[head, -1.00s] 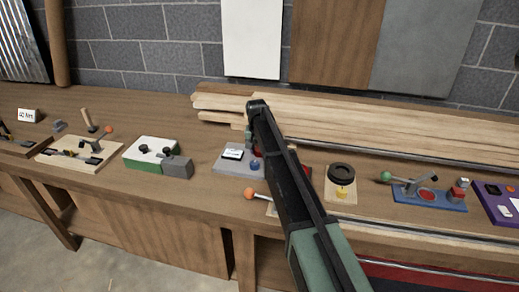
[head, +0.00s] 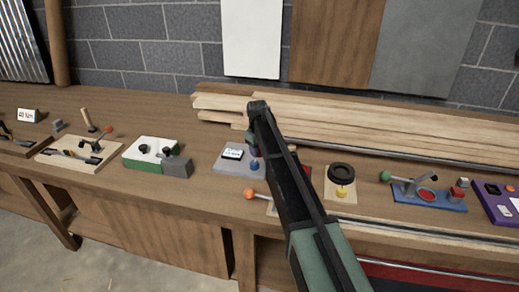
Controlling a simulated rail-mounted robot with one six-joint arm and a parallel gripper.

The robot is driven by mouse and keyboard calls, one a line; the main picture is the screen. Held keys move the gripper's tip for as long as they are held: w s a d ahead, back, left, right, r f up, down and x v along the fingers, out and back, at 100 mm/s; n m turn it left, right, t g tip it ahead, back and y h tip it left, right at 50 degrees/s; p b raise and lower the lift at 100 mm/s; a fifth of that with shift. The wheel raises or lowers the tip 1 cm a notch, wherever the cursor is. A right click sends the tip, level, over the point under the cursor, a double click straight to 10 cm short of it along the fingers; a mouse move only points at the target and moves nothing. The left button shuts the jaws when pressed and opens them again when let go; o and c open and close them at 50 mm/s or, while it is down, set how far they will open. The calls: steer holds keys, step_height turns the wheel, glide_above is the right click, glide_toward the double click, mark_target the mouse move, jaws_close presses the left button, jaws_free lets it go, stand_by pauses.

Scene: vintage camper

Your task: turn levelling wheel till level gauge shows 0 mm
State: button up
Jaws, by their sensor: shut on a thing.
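A grey board (head: 225,166) on the bench carries a small white display (head: 233,154), which looks like the level gauge; its reading is too small to make out. A blue knob (head: 255,164) sits on the board's right part. My gripper (head: 254,152) points down over this board beside the display, mostly hidden by my dark arm. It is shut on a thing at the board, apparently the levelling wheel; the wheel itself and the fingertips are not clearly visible.
A green-and-white box (head: 150,154) and a grey block (head: 177,167) stand to the left. To the right are a board with a black ring (head: 341,173) and a blue board with a lever (head: 430,194). Stacked planks (head: 330,125) lie behind.

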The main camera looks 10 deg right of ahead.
steer(key=shift+n, duration=0.3)
steer(key=o, duration=0.9)
steer(key=r+p, duration=1.1)
steer(key=shift+s+a, duration=0.2)
steer(key=shift+a, duration=0.05)
steer(key=shift+f, duration=0.15)
